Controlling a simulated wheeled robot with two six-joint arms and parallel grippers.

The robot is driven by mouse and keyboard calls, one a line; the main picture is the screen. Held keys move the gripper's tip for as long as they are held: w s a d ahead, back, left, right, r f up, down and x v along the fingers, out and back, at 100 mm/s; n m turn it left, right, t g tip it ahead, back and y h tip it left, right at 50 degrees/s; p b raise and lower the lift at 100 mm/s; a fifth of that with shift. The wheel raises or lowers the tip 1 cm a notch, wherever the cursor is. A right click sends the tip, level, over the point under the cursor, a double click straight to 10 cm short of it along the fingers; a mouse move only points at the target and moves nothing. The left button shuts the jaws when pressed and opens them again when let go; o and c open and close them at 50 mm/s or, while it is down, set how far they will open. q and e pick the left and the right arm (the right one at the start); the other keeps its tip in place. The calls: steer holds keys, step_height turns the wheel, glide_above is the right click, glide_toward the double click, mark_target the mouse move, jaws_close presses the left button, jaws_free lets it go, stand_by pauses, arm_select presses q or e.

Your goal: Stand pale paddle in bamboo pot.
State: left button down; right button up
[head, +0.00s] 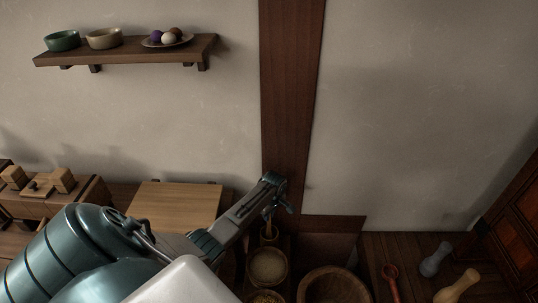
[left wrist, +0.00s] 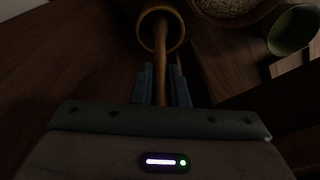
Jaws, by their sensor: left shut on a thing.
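My left gripper (head: 277,207) is shut on the pale paddle (left wrist: 160,58), whose slim handle shows between the two fingers in the left wrist view. The paddle runs from the fingers across the near rim of the bamboo pot (left wrist: 181,32) into its round mouth. Its far end lies within the mouth, and I cannot tell how deep it sits. In the head view the bamboo pot (head: 269,240) stands just below the gripper, small and partly shaded. My right gripper is in neither view.
A bowl of grain (head: 268,267) stands close in front of the pot, with a basket (head: 333,286) to its right. A red tool (head: 391,281) and two waisted pieces lie further right. A green bowl (left wrist: 293,30) shows in the wrist view. A shelf (head: 130,50) hangs high left.

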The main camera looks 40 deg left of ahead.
arm_select(q)
steer(key=c, duration=1.3)
jaws_free()
steer(key=shift+c, duration=0.2)
steer(key=shift+r, duration=0.1)
step_height(320, 180, up, 11)
steer(key=d, duration=0.1)
steer(key=shift+d+f, duration=0.15)
steer(key=shift+f, duration=0.05)
